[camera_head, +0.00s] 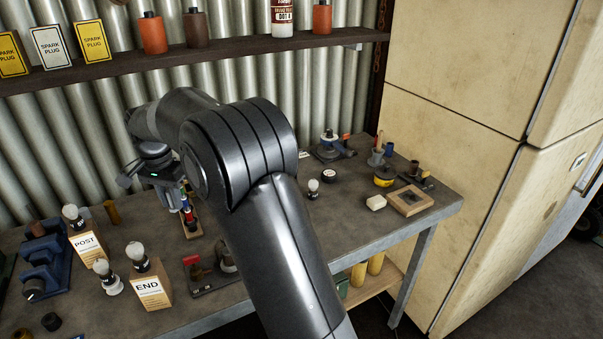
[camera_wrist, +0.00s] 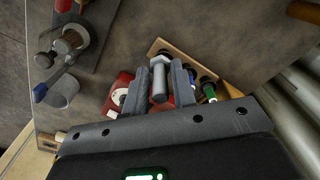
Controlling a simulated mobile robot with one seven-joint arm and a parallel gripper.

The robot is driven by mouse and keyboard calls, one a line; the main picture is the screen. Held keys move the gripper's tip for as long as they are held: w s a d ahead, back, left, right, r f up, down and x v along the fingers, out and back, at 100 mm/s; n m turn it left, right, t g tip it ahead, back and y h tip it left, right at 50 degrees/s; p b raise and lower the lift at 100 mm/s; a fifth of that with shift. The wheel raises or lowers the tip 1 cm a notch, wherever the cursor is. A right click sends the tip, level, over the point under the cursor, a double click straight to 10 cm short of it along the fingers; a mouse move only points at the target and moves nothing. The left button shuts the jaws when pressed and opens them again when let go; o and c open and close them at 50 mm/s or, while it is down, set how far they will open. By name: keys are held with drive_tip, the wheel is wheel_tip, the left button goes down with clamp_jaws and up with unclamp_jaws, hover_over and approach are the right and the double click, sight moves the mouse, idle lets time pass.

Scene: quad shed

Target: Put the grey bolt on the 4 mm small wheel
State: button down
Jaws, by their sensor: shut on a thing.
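My gripper (camera_wrist: 161,74) is shut on the grey bolt (camera_wrist: 159,86), which shows in the wrist view between the two fingers, its wider head toward the top of the picture. A wooden rack (camera_wrist: 155,46) lies beyond the fingers, with several coloured pieces by it. In the head view my gripper is near the wooden rack (camera_head: 191,231), left of centre over the bench, mostly hidden by my arm. I cannot make out which thing is the 4 mm small wheel; no 4 mm label is readable.
A red block with a white disc (camera_wrist: 119,95) lies left of the fingers. In the head view, boxes marked POST (camera_head: 88,243) and END (camera_head: 151,290) stand on the bench's left. A wooden tray (camera_head: 410,200) is at right. A shelf (camera_head: 200,57) runs above.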

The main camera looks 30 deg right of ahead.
drive_tip(key=w+d+r+m, duration=0.1)
drive_tip(key=w+d+m, duration=0.2)
drive_tip(key=d, duration=1.1)
drive_tip(key=w+d+m, duration=0.2)
drive_tip(key=d+m, duration=0.1)
drive_tip(key=d, duration=1.1)
drive_tip(key=s+d+r+m, duration=0.1)
drive_tip(key=s+d+m, duration=0.25)
drive_tip(key=d, duration=1.05)
drive_tip(key=s+d+m, duration=0.2)
drive_tip(key=s+d, duration=0.3)
drive_tip(key=d, duration=1)
hover_over(329, 173)
wheel_tip(329, 173, down, 7)
drive_tip(key=shift+d+r, duration=0.1)
drive_tip(key=shift+r, duration=0.05)
drive_tip(key=shift+f, duration=2.05)
drive_tip(key=c, duration=1.2)
unclamp_jaws()
drive_tip(key=shift+f, duration=0.1)
